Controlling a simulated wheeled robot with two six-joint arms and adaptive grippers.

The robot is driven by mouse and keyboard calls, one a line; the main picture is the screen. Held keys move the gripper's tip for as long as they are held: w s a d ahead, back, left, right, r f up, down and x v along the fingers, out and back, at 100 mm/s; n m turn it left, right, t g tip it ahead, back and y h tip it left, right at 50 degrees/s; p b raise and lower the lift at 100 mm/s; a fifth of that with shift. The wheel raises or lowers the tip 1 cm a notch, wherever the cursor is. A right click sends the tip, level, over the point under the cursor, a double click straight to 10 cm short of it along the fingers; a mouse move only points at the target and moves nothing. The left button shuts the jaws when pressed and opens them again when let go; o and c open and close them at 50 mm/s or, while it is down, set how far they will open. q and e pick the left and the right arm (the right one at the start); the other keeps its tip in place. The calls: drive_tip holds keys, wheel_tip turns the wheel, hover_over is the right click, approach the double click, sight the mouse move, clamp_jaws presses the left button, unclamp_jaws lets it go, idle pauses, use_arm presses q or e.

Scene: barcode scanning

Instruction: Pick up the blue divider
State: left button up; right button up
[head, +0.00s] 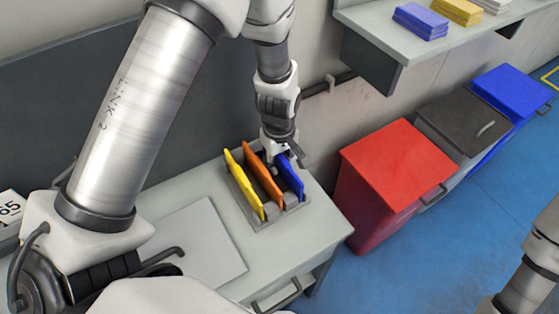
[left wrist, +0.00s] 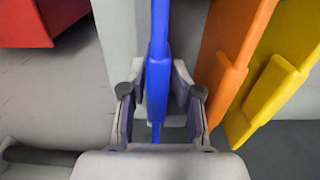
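The blue divider (head: 291,178) stands upright in the right slot of a grey holder (head: 262,222) on the table. My left gripper (head: 284,158) is over its top edge, pointing down. In the left wrist view, the blue divider (left wrist: 158,85) runs between the two fingers of my left gripper (left wrist: 160,110). The fingers are apart, one on each side, and gaps show between them and the divider. The divider's lower part is hidden by the holder and the other dividers. My right gripper is out of view.
An orange divider (head: 263,174) and a yellow divider (head: 243,184) stand left of the blue one in the holder. A flat grey plate (head: 200,245) lies on the table. Red (head: 395,165), dark grey (head: 462,125) and blue (head: 511,88) bins stand right. A shelf (head: 375,24) holds stacked dividers.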

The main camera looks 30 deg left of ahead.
use_arm(q)
drive_tip(key=shift+w+f, duration=0.1)
drive_tip(key=shift+f, duration=0.2)
drive_tip(key=shift+s+r, duration=0.2)
drive_tip(key=shift+c, duration=0.7)
clamp_jaws()
